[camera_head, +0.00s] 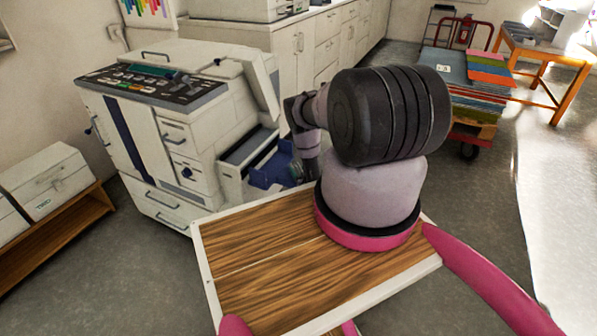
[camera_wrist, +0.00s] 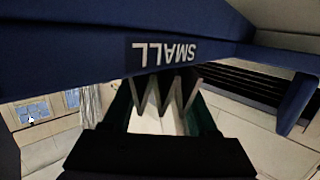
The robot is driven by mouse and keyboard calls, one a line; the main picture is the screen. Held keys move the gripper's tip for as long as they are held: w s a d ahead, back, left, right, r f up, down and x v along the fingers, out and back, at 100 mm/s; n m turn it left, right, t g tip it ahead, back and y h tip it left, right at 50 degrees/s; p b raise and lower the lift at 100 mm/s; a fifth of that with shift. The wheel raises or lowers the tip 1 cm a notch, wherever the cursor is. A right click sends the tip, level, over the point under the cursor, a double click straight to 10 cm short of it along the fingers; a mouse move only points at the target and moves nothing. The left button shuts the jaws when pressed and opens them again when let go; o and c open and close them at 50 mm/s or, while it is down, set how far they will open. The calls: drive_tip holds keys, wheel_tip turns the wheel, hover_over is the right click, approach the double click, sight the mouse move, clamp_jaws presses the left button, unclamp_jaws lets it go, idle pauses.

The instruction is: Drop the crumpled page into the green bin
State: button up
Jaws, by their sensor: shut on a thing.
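The crumpled page (camera_wrist: 174,93) is a pale grey sheet folded in sharp zigzags, seen in the wrist view. My gripper (camera_wrist: 163,104) has dark fingers on both sides of it and is shut on it. The page is right by the blue tray edge marked SMALL (camera_wrist: 166,53); whether they touch, I cannot tell. In the head view my wrist reaches down at the copier's open drawer, and the page cannot be made out there. The green bin is not seen in either view.
The white copier (camera_head: 165,130) stands at the left, its blue drawer (camera_head: 268,172) pulled out close to my arm. Low shelving (camera_head: 60,235) is at the far left. A red cart (camera_head: 470,132) with boards stands at the back right. Floor at the right is clear.

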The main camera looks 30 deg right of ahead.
drive_tip(key=o, duration=1.3)
drive_tip(key=shift+f, duration=0.1)
